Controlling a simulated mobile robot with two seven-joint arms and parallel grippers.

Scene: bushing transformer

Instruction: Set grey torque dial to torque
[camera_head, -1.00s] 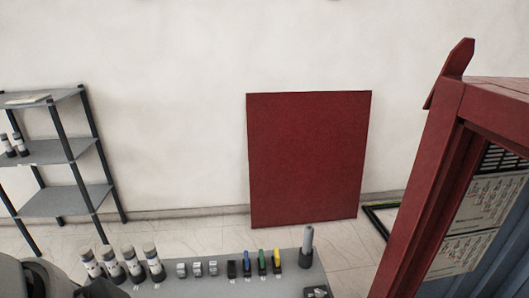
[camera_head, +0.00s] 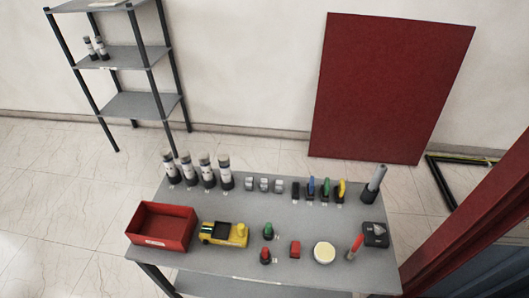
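No grey torque dial can be made out for certain. A grey table (camera_head: 215,262) holds several tools. A grey upright cylinder with a dark base (camera_head: 374,186) stands at its back right. A small dark box-like device (camera_head: 375,234) lies in front of it; its details are too small to read. A yellow and black tool (camera_head: 224,234) lies at the front left, beside the red bin. Neither of my grippers is in view.
An open red bin (camera_head: 162,226) stands at the table's left. Several white-and-dark cylinders (camera_head: 206,171) and coloured-handled tools (camera_head: 326,187) line the back. A shelf rack (camera_head: 138,105) stands behind left. A red frame (camera_head: 480,220) bounds the right. Floor left is clear.

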